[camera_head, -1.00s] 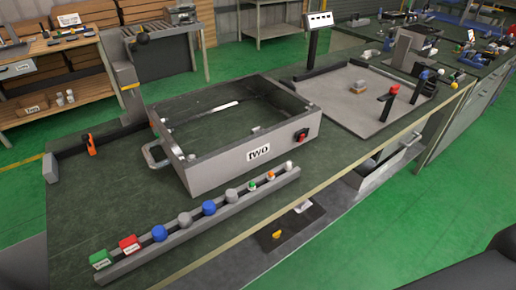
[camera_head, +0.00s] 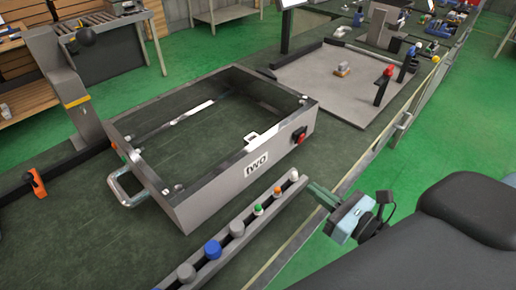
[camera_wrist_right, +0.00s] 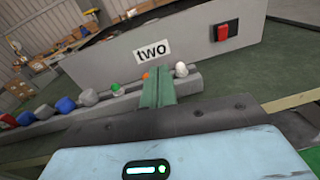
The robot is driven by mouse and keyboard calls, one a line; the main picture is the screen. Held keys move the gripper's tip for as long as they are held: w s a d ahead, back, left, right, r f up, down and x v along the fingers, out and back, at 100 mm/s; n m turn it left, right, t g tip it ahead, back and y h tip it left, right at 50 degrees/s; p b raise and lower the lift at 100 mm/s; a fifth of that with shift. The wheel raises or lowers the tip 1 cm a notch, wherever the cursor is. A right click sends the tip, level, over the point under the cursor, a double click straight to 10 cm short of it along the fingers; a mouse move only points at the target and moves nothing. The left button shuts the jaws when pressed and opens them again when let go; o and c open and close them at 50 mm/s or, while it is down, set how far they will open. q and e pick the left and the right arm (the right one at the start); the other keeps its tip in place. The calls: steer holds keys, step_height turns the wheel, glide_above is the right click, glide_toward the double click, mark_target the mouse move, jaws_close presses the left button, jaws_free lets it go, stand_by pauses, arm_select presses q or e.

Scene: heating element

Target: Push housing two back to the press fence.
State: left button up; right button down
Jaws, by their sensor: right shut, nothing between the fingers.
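Housing two (camera_head: 232,180) is an open grey rectangular frame with a "two" label and a red switch on its front wall. It lies flat on the dark green bench top, with a metal handle (camera_head: 127,187) on its left side. My right gripper (camera_head: 314,190) is shut and empty, in front of the housing by the right end of the parts rail. In the right wrist view its green fingers (camera_wrist_right: 158,86) point at the housing's front wall (camera_wrist_right: 190,45), apparently short of it. A dark bar (camera_head: 60,168), apparently the fence, runs beside the press column (camera_head: 75,100). My left gripper is out of view.
A rail (camera_head: 262,228) holding several coloured knobs and small parts lies along the housing's front. An orange clamp (camera_head: 37,183) sits at the left. A grey plate (camera_head: 325,85) with a red-topped post (camera_head: 384,85) lies at the back right.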

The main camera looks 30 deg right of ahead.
mark_target(262, 150)
steer(key=shift+w+a+r+n+y, duration=0.1)
steer(key=shift+a+r+n+y, duration=0.15)
steer(key=shift+r+n+y, duration=0.2)
steer(key=shift+r, duration=0.1)
